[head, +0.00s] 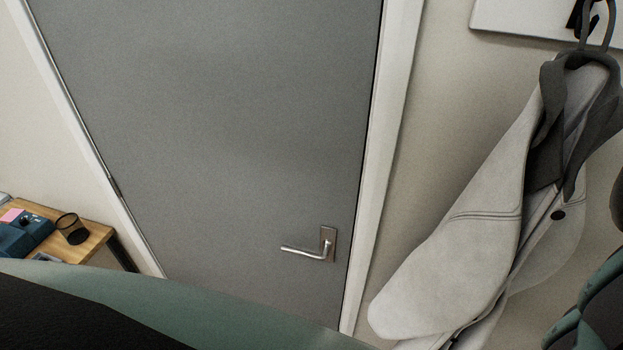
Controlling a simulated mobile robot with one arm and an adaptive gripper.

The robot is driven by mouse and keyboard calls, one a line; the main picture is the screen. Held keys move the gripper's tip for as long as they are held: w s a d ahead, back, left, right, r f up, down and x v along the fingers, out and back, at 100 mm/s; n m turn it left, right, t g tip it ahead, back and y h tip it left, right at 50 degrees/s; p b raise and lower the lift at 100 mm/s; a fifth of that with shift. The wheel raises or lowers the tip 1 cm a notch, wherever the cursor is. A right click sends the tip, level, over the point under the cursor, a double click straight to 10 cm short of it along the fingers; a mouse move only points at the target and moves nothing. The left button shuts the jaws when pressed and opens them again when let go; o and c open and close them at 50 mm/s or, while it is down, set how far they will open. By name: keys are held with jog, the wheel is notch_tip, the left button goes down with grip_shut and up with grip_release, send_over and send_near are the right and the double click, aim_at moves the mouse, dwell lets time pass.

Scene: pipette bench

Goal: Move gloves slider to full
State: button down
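No gloves slider shows in the head view. My gripper is not in view either. A dark part and a green part cross the bottom of the view and hide what lies below; they look like parts of my own body. Another green and black part shows at the lower right edge, and I cannot tell what it is.
A grey door (220,120) with a metal lever handle (308,250) is shut. A light coat (460,250) hangs from a hook on the right wall. At the lower left, a wooden bench (92,246) holds a blue device (22,238) and a dark mesh cup (72,230).

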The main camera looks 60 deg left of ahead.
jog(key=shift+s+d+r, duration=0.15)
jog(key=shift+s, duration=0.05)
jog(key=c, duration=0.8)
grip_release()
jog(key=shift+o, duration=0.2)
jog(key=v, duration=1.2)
